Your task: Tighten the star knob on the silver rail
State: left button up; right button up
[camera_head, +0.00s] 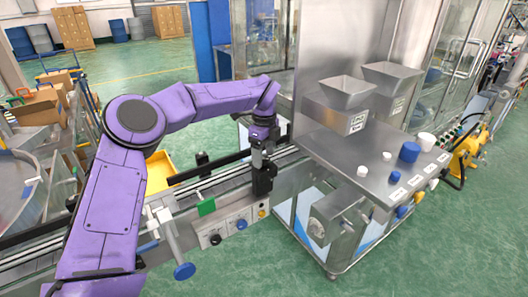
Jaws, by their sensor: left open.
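My purple left arm reaches across the silver rail (225,180). My left gripper (258,160) points down at the rail's right end, just above a black clamp-like block (264,180). The gripper is small and dark here; its fingers are open, with nothing clearly held. I cannot make out the star knob itself; it may be hidden by the gripper or blend with the black block. Whether the fingers touch or surround anything is unclear. My right gripper is not in view.
A steel cabinet with two hoppers (347,91) stands close right of the gripper. Blue and white caps (409,152) sit on its top. A blue round handle (184,271) hangs in front of the rail. Green floor is free at the front.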

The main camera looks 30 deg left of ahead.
pick_arm(q)
jog(key=shift+f, duration=0.15)
jog(key=c, duration=1.1)
jog(key=shift+o, duration=0.2)
jog(key=shift+m, duration=0.4)
jog(key=m, duration=0.2)
jog(key=shift+m, duration=2.2)
jog(key=o, duration=1.1)
jog(key=shift+s, duration=0.1)
jog(key=shift+c, duration=0.2)
